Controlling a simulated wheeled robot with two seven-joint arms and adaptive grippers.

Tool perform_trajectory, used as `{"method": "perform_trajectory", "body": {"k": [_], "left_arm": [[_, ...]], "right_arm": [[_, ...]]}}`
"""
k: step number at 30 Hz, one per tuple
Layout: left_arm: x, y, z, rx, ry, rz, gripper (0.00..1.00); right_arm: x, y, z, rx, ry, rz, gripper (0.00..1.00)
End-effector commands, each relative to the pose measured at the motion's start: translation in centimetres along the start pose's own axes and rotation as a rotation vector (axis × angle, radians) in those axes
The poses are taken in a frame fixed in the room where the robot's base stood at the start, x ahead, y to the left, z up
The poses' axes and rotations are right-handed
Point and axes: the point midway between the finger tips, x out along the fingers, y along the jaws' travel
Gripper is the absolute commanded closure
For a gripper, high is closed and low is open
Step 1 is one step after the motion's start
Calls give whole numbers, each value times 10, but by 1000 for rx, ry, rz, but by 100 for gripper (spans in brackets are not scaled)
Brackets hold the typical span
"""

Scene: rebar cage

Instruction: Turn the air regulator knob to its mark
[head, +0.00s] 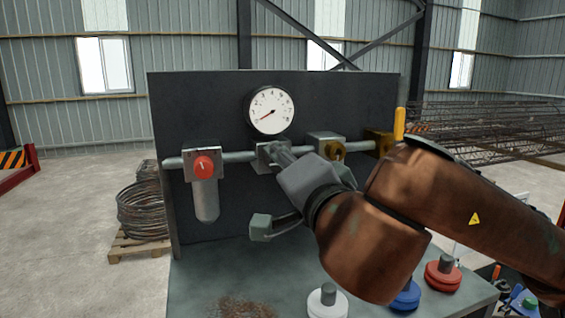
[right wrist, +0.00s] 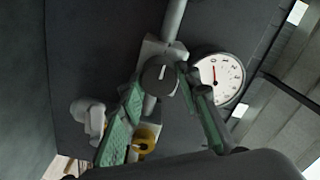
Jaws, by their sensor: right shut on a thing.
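A dark round knob with a white pointer line (right wrist: 160,75) sits on a pale block on the pipe. It shows in the right wrist view; no separate mark can be made out. My right gripper (head: 285,158) is at the block below the gauge and hides the knob in the head view. Its green-padded fingers (right wrist: 160,88) are on both sides of the knob, shut on it. The round white gauge (head: 270,110) is above, with its red needle pointing to the lower left. It also shows in the right wrist view (right wrist: 217,80). My left gripper is not in view.
A brass valve with a yellow handle (head: 399,124) is at the right. White, blue and red round pieces (head: 443,277) stand on the bench below.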

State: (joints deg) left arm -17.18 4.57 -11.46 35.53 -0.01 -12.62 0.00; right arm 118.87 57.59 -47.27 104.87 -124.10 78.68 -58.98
Motion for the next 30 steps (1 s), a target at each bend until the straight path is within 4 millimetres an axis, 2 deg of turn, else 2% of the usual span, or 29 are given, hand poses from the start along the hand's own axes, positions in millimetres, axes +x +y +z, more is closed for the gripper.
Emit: {"method": "perform_trajectory", "body": {"k": [8,9,16,25,30], "left_arm": [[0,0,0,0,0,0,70],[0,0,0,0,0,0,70],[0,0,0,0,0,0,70],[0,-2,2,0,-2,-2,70],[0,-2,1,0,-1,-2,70]], "right_arm": [[0,0,0,-2,0,-1,94],[0,0,0,-1,0,-1,69],[0,0,0,-1,0,0,53],[-1,0,0,-1,0,0,52],[-17,0,0,-2,0,-1,52]]}}
